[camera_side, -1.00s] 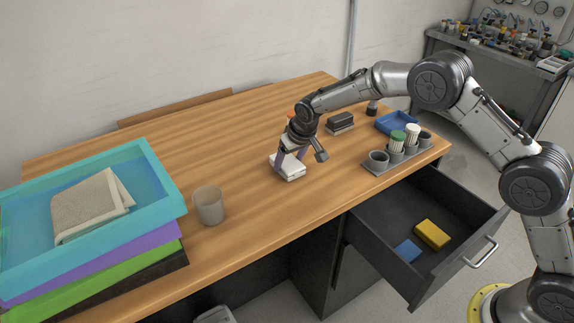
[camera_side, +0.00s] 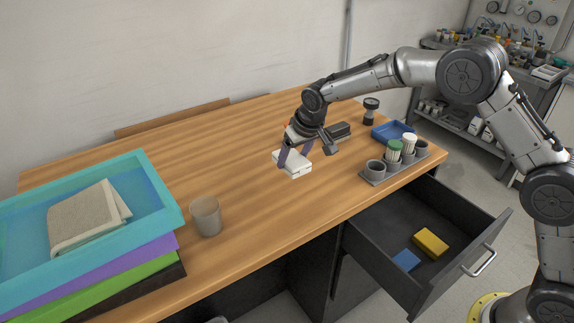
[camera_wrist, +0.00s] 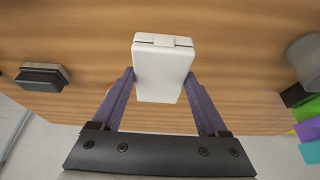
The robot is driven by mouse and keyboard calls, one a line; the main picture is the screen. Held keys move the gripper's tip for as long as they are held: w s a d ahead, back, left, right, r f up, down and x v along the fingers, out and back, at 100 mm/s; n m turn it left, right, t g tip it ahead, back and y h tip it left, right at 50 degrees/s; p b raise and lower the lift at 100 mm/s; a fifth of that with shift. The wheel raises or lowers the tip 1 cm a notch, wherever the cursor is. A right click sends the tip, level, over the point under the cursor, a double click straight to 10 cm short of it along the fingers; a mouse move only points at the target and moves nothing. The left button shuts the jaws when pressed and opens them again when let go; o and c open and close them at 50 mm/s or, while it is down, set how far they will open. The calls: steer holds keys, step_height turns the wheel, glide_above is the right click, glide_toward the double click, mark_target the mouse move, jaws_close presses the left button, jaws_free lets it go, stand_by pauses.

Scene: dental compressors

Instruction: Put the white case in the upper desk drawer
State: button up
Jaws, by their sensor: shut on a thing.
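The white case (camera_side: 291,163) is at the middle of the wooden desk in the side view. It also shows in the wrist view (camera_wrist: 162,72), between the two purple fingers. My gripper (camera_side: 294,155) is shut on the case, with a finger touching each side; the fingers also show in the wrist view (camera_wrist: 160,82). I cannot tell whether the case is on the desk or just above it. The upper desk drawer (camera_side: 385,262) is pulled open at the right front, with a yellow block (camera_side: 430,243) and a blue block (camera_side: 406,260) inside.
A grey holder (camera_side: 374,179) with cups and brushes stands near the right desk edge, above the drawer. Behind it are a blue tray (camera_side: 380,131) and a dark eraser-like block (camera_side: 338,131). A beige cup (camera_side: 206,217) and stacked coloured trays (camera_side: 160,193) stand at the left.

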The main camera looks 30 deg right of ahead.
steer(key=s+d+r, duration=0.1)
steer(key=s+r, duration=0.5)
steer(key=s, duration=0.4)
glide_above(354, 206)
step_height(354, 206, down, 9)
steer(key=shift+s+f, duration=0.1)
stand_by(0.4)
